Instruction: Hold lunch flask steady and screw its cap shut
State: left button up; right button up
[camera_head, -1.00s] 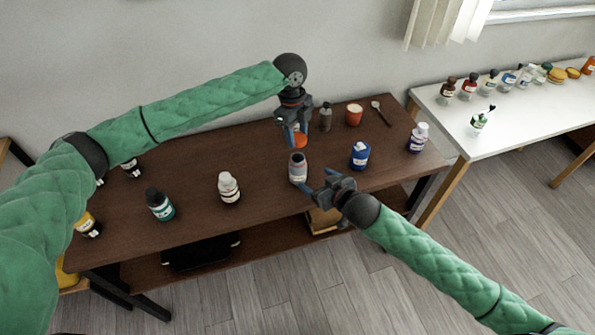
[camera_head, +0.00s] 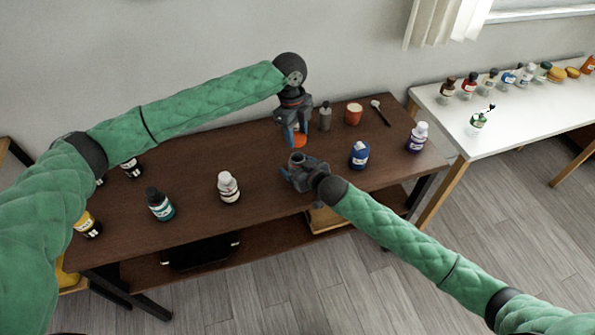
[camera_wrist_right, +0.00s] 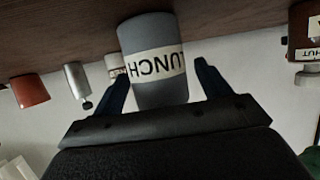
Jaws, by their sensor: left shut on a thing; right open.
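The grey lunch flask (camera_head: 297,158) stands upright and uncapped on the dark wooden table. Its white label reading LUNCH shows in the right wrist view (camera_wrist_right: 155,64). My right gripper (camera_head: 294,174) is open, with its fingers on either side of the flask; in the wrist view a gap shows beside the fingertips (camera_wrist_right: 158,88). My left gripper (camera_head: 296,136) is shut on the orange cap (camera_head: 300,141) and holds it just behind and above the flask's mouth. The right gripper hides the flask's lower part in the head view.
A blue jar (camera_head: 359,155) and purple-labelled bottle (camera_head: 416,138) stand to the right. A white bottle (camera_head: 228,188) and teal bottle (camera_head: 161,205) stand to the left. Behind are a grey bottle (camera_head: 325,117), orange cup (camera_head: 353,114) and spoon (camera_head: 380,113).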

jog(key=c, duration=1.5)
pick_arm(q)
jog(key=shift+f, duration=2.5)
pick_arm(e)
jog(key=shift+o, duration=0.2)
pick_arm(q)
jog(key=shift+f, duration=0.85)
jog(key=shift+f, duration=0.55)
